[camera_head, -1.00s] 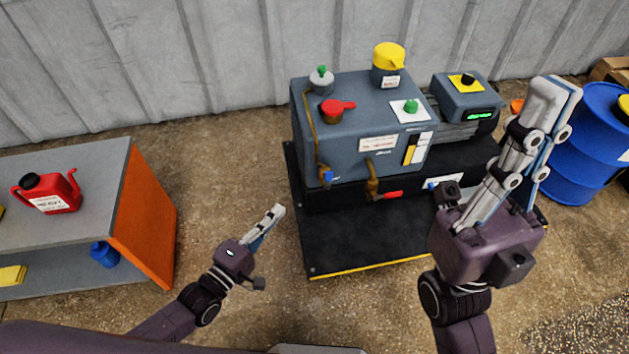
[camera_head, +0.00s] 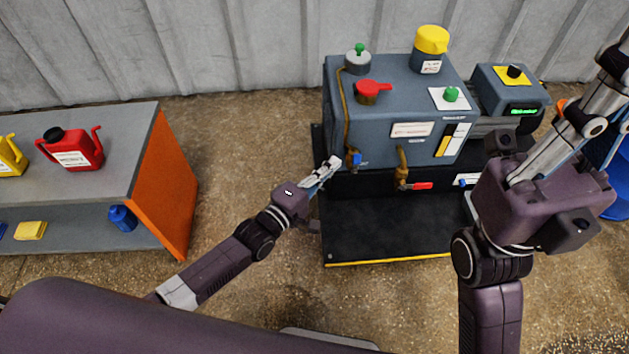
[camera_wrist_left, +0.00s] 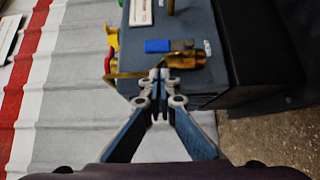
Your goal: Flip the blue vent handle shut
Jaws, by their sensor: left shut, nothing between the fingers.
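The blue vent handle (camera_head: 356,160) sits on a brass valve at the lower end of a thin brass pipe, on the front left of the grey furnace unit (camera_head: 390,112). In the left wrist view the blue handle (camera_wrist_left: 157,46) lies beside the brass valve body (camera_wrist_left: 186,56). My left gripper (camera_head: 334,163) is shut and empty, just left of the handle in the head view. In the wrist view its closed fingertips (camera_wrist_left: 159,80) appear below the handle, with a visible gap.
A second brass valve with a red handle (camera_head: 422,186) is right of the blue one. A red knob (camera_head: 372,87) and a yellow cap (camera_head: 431,40) are on top of the unit. A grey workbench (camera_head: 100,125) stands left. Bare floor lies between.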

